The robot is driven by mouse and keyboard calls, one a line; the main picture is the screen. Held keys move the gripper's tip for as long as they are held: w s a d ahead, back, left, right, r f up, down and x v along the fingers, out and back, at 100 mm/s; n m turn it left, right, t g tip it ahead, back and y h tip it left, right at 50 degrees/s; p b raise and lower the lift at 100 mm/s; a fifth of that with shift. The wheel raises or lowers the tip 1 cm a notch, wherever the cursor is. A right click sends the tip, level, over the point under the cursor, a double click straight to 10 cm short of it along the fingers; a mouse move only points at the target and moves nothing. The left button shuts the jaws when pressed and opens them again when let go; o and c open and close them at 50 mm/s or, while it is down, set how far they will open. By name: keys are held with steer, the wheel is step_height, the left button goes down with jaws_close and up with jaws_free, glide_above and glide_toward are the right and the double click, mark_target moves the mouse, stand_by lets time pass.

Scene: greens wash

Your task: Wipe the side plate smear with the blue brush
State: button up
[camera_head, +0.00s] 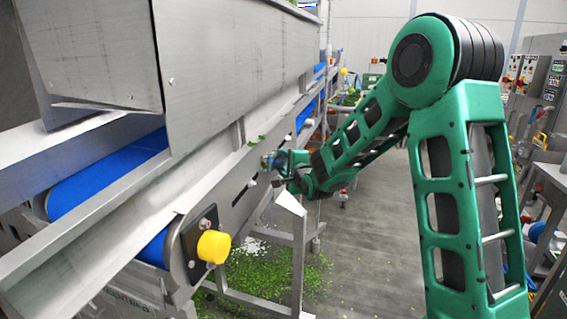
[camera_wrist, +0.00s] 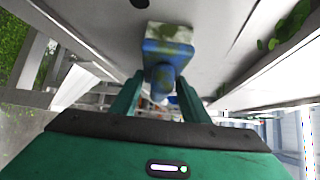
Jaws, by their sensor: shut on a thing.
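My gripper (camera_wrist: 159,84) is shut on the blue brush (camera_wrist: 163,58), with a green finger on each side of its rounded handle. The brush's pale bristle block (camera_wrist: 169,32) is stained green and faces the grey side plate (camera_wrist: 220,18). It is at or very near the plate; I cannot tell if it touches. In the head view my gripper (camera_head: 279,163) is at the conveyor's side plate (camera_head: 225,160), with a bit of blue at its tip. A separate smear cannot be made out; the brush may hide it.
A yellow knob (camera_head: 213,246) sticks out at the conveyor's near end, beside the blue belt (camera_head: 110,172). Green scraps (camera_head: 262,275) lie on the floor around a metal leg (camera_head: 299,250). Leaves (camera_wrist: 290,25) show at the right in the wrist view. The aisle floor (camera_head: 370,245) is clear.

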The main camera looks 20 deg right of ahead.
mark_target(277, 167)
steer(key=shift+s+a+r, duration=0.1)
steer(key=shift+s+a, duration=0.7)
steer(key=shift+s, duration=0.15)
steer(key=shift+s+a, duration=0.75)
steer(key=shift+s, duration=0.2)
steer(key=s+d, duration=0.3)
steer(key=d, duration=0.2)
steer(key=shift+s, duration=0.25)
steer(key=shift+s+d, duration=0.45)
steer(key=shift+d, duration=0.2)
steer(key=shift+s+d, duration=0.4)
steer(key=shift+d, duration=0.2)
